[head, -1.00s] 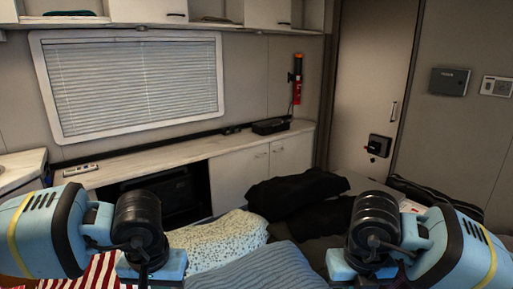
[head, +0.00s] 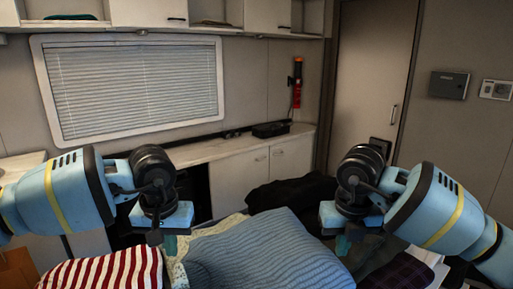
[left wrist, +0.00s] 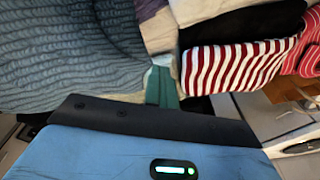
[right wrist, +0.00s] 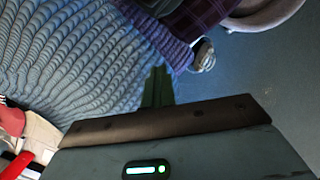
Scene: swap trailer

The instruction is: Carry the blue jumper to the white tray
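The blue ribbed jumper (head: 265,250) bulges up between my two grippers in the head view. It fills the upper left of the left wrist view (left wrist: 70,60) and of the right wrist view (right wrist: 75,60). My left gripper (head: 170,243) is at its left edge, with its green fingers (left wrist: 160,87) close together at the cloth. My right gripper (head: 344,243) is at its right edge, and its fingers (right wrist: 157,85) are also together at the cloth. The fingertips are partly hidden. I cannot single out the white tray.
A red-and-white striped garment (head: 105,272) lies at the lower left. Dark garments (head: 290,192) lie behind the jumper and a dark plaid one (head: 405,272) at the right. A white cabinet (head: 240,180) stands along the back wall. Bare floor (right wrist: 270,75) shows in the right wrist view.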

